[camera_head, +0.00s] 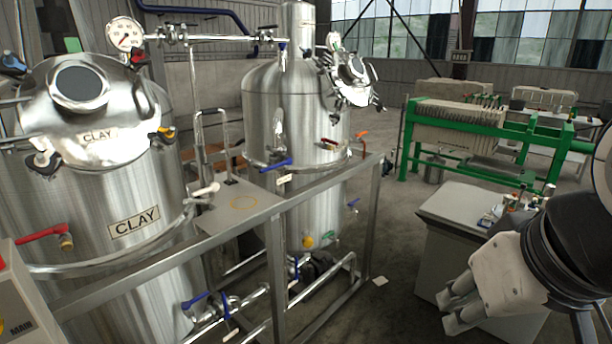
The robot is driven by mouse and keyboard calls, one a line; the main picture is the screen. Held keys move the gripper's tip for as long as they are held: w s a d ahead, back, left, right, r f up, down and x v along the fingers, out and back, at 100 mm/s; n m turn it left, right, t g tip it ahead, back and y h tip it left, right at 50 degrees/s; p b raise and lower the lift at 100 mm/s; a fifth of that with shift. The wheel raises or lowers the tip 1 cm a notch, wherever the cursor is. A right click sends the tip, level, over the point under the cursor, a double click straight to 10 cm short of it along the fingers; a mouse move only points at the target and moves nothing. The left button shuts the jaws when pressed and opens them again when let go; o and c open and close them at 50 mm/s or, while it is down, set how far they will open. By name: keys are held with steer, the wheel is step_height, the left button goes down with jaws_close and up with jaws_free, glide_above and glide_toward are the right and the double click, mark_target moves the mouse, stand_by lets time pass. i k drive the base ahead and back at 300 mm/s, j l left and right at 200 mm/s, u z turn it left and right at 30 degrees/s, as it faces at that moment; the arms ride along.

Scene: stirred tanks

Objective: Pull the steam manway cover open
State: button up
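Two steel tanks stand on the left. The left tank (100,250) is labelled CLAY, and so is its domed manway cover (120,147). The second tank (262,110), in the middle, has a round manway cover (352,88) with clamps on its upper right side. I cannot read a STEAM label on it; this cover looks closed, seen at a slant. My gripper (446,311) is at the lower right, low and well away from both covers. Its two fingers point left with a gap between them, and nothing shows in it.
A steel frame rail (150,262) runs in front of the tanks. A grey cabinet (455,235) with small items on top stands beside my arm. A green filter press (465,130) is at the back right. Open floor shows between the middle tank and the cabinet.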

mark_target(349, 75)
steer(key=i+l+z, duration=0.15)
steer(key=i+z, duration=0.2)
steer(key=i, duration=0.15)
steer(key=i+z, duration=0.35)
steer(key=i, duration=0.2)
steer(key=i+j+z, duration=0.1)
steer(key=i+z, duration=0.25)
steer(key=i, duration=0.15)
steer(key=i+j+z, duration=0.35)
steer(key=i, duration=0.2)
steer(key=i+l, duration=0.15)
steer(key=i, duration=0.3)
steer(key=i+l, duration=0.15)
steer(key=i, duration=0.3)
steer(key=i+l, duration=0.15)
steer(key=i, duration=0.25)
